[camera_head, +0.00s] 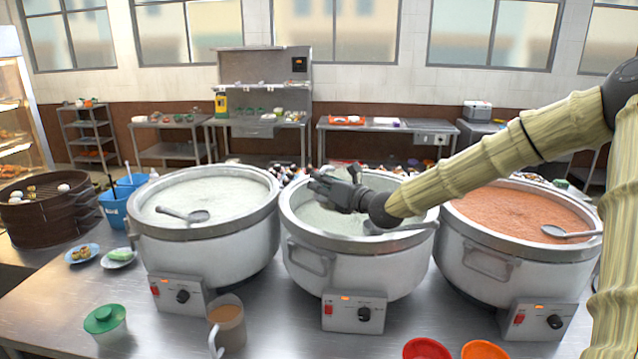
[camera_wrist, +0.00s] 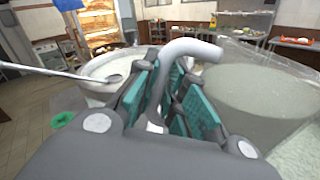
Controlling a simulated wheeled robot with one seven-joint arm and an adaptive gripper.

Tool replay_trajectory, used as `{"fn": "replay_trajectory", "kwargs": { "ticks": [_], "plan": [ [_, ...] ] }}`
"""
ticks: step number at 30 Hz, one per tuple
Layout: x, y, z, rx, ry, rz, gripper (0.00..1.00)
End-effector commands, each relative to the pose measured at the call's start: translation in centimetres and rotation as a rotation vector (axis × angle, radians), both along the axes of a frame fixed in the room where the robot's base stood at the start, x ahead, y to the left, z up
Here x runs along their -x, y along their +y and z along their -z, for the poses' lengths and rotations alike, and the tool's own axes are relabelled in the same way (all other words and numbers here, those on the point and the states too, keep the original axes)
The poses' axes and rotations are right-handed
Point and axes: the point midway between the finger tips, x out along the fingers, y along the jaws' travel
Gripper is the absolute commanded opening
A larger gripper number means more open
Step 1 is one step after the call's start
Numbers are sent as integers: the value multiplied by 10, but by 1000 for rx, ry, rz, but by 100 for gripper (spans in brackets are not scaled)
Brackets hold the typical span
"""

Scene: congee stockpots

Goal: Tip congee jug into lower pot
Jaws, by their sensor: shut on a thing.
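My gripper (camera_head: 338,190) is over the middle pot (camera_head: 352,258), near its rim in the head view. In the wrist view my gripper (camera_wrist: 178,95) is shut on the white curved handle of a clear jug (camera_wrist: 250,95). The jug holds pale greyish congee and looks tilted. In the head view I cannot make the jug out behind my gripper. The middle pot holds pale congee, its surface below the rim and partly hidden by my arm. The left pot (camera_head: 205,245) holds pale congee close to the rim, with a ladle (camera_head: 183,214).
The right pot (camera_head: 515,260) holds orange-red congee and a ladle. A brown-filled mug (camera_head: 228,325), a green-lidded tub (camera_head: 105,320) and red and orange bowls stand along the front of the counter. A steamer (camera_head: 48,210) and blue bins stand left.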

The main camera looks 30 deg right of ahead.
Motion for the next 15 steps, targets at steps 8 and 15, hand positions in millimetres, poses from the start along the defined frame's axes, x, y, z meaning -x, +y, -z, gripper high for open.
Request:
{"fn": "replay_trajectory", "kwargs": {
  "ticks": [8,15],
  "plan": [
    [-1,-2,-11,-62,14,0,0],
    [-1,-4,-16,-123,31,1,0]
  ]
}}
